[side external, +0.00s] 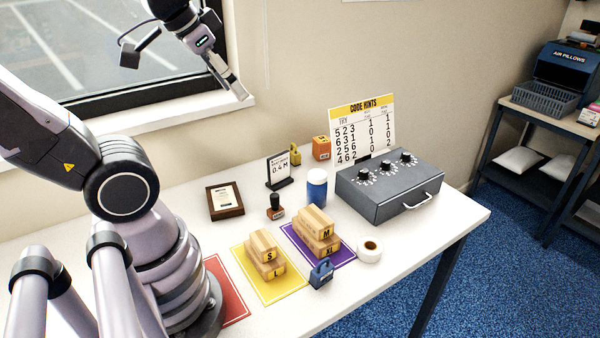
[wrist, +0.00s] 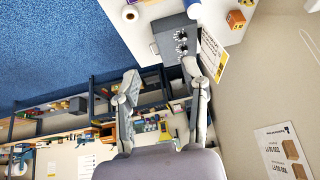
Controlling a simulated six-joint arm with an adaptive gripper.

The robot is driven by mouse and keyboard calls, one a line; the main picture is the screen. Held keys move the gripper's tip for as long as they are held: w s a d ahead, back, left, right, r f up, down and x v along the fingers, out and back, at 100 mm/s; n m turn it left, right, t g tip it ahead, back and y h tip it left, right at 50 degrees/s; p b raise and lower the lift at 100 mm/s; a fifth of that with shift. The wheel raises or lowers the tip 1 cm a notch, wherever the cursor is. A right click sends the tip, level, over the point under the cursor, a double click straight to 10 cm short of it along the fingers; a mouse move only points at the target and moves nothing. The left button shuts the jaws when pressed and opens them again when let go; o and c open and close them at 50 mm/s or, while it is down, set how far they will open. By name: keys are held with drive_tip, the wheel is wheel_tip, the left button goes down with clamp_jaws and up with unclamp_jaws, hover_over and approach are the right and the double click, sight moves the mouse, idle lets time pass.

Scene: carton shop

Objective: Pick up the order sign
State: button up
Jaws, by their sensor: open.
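The order sign (side external: 279,168) is a small white card in a black stand, with text that looks like "0.4 M". It stands upright on the white table, toward the back, left of the blue jar. I cannot make it out in the wrist view. My gripper (side external: 238,90) is high up near the window sill, above and left of the sign and well apart from it. In the wrist view my gripper's two fingers (wrist: 160,73) are spread apart with nothing between them.
A blue jar (side external: 316,188), a dark stamp (side external: 275,207) and a framed plaque (side external: 225,201) stand near the sign. A yellow item (side external: 295,155) and an orange box (side external: 321,148) are behind it. The grey dial box (side external: 385,190) and code board (side external: 362,125) are to the right.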

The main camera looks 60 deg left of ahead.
drive_tip(key=w+a+f+t+y, duration=0.25)
drive_tip(key=w+a, duration=0.55)
drive_tip(key=w, duration=0.5)
drive_tip(key=t, duration=0.3)
hover_over(289, 153)
drive_tip(key=s+d, duration=0.3)
drive_tip(key=d, duration=0.1)
wheel_tip(289, 153, down, 20)
drive_tip(key=s+a+f+t, duration=0.1)
drive_tip(key=f, duration=0.2)
drive_tip(key=s+a+f+n+t, duration=0.1)
drive_tip(key=s+f, duration=0.1)
drive_tip(key=f, duration=0.1)
drive_tip(key=s+a+f+n+t, duration=0.1)
drive_tip(key=s+f+t, duration=0.1)
drive_tip(key=f, duration=0.1)
drive_tip(key=shift+s+f, duration=0.15)
drive_tip(key=shift+f, duration=0.25)
drive_tip(key=x, duration=0.7)
drive_tip(key=shift+f, duration=0.1)
clamp_jaws()
